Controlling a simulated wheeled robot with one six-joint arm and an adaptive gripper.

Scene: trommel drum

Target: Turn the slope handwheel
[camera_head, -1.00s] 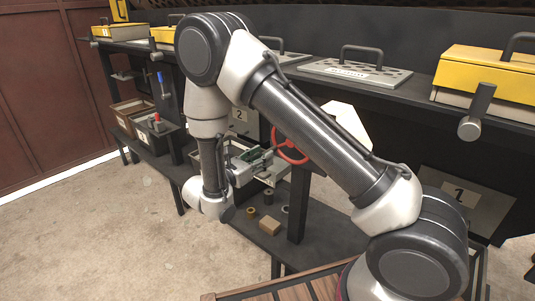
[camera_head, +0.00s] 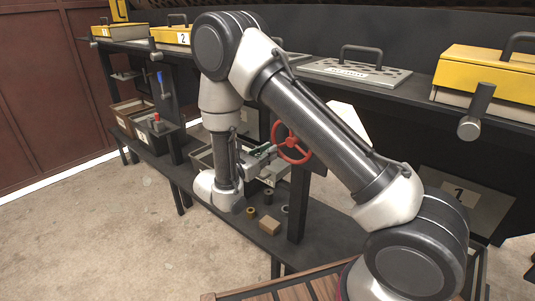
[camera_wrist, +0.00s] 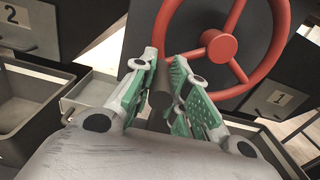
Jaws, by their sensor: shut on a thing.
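The red slope handwheel (camera_head: 304,156) is mounted on the front of the dark frame, partly hidden behind my upper arm. In the wrist view the red rim, hub and spokes of the handwheel (camera_wrist: 222,47) fill the upper right. A dark round handle (camera_wrist: 161,98) stands out beside the left of the rim. My gripper (camera_wrist: 165,72) has its green-padded fingers on both sides of this handle and is shut on it. In the head view my gripper (camera_head: 264,156) is just left of the wheel. Where the handle joins the wheel is hidden by the fingers.
Below the wheel, a dark shelf (camera_head: 325,235) carries a tan block (camera_head: 269,226) and small rings. Numbered bins (camera_head: 130,108) stand at the left. Yellow-lidded boxes (camera_head: 490,68) and a perforated lid (camera_head: 352,70) line the bench above. The floor at front left is clear.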

